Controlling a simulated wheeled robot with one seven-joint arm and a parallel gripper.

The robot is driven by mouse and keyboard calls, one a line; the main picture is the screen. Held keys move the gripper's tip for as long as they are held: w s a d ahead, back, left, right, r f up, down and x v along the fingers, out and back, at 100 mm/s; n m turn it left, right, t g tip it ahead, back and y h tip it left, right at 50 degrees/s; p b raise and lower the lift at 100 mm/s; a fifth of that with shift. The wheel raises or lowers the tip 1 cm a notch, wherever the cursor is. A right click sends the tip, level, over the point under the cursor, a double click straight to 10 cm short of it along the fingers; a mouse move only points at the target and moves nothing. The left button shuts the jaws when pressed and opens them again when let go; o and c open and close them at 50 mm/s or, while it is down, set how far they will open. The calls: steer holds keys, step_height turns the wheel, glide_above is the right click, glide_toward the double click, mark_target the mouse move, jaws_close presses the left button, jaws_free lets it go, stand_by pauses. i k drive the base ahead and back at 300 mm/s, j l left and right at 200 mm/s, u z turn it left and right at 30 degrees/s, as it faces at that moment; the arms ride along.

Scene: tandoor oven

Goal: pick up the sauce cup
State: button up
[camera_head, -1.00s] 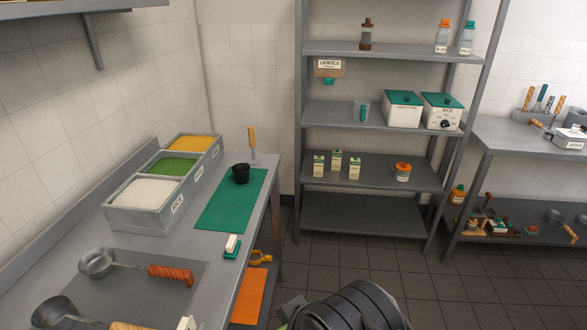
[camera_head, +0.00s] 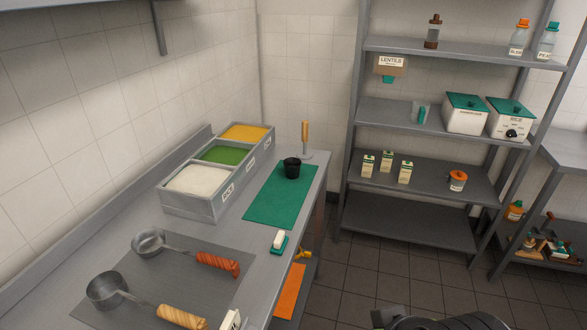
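A small black cup (camera_head: 292,168), which looks like the sauce cup, stands upright on the far part of a green mat (camera_head: 268,201). The mat lies on the grey counter to the right of the food bins. A dark rounded part of my arm shows at the bottom edge, right of the middle, over the floor and well apart from the cup. My gripper's fingers are not in view.
Bins of white, green and yellow food (camera_head: 188,203) line the counter's wall side. An upright wooden-handled tool (camera_head: 305,138) stands behind the cup. A white-and-green brush (camera_head: 278,241) and two ladles (camera_head: 113,292) lie nearer. A shelf rack (camera_head: 405,212) stands right; floor between is clear.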

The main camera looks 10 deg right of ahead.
mark_target(292, 165)
steer(key=i+l+u, duration=0.2)
steer(key=u, duration=0.2)
steer(key=i+l+u, duration=0.25)
steer(key=u, duration=0.15)
steer(key=i+l+u, duration=0.15)
steer(key=l+u, duration=0.25)
steer(key=i+l+u, duration=0.1)
steer(key=l+u, duration=0.65)
steer(key=i+l, duration=0.05)
steer(key=l, duration=0.05)
